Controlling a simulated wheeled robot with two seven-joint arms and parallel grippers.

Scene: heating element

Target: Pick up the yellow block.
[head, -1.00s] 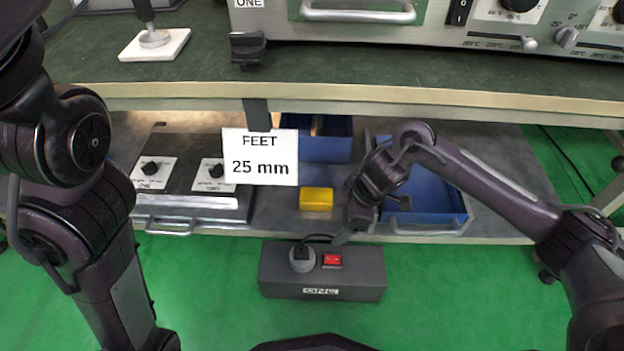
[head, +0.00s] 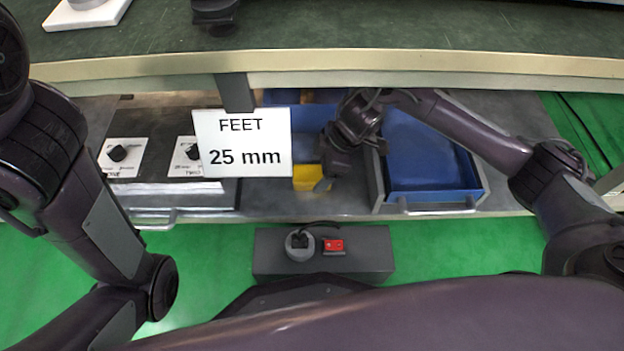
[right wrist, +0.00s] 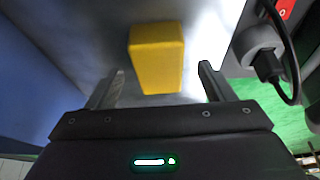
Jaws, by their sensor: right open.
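The yellow block (head: 308,177) lies on the grey lower shelf, partly hidden in the head view by my right gripper (head: 327,181). In the right wrist view the yellow block (right wrist: 157,58) shows whole, just beyond and roughly between the two fingers of my right gripper (right wrist: 161,85). The fingers are spread, with nothing between them and a gap to the block. My left arm comes in at the left of the head view, but its gripper is not in view.
A blue bin (head: 431,150) stands right of the block. A white sign (head: 243,143) hangs from the upper bench (head: 400,60) over the shelf. A panel box (head: 160,193) is at left. A power strip (head: 375,252) with a red switch sits in front of the shelf.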

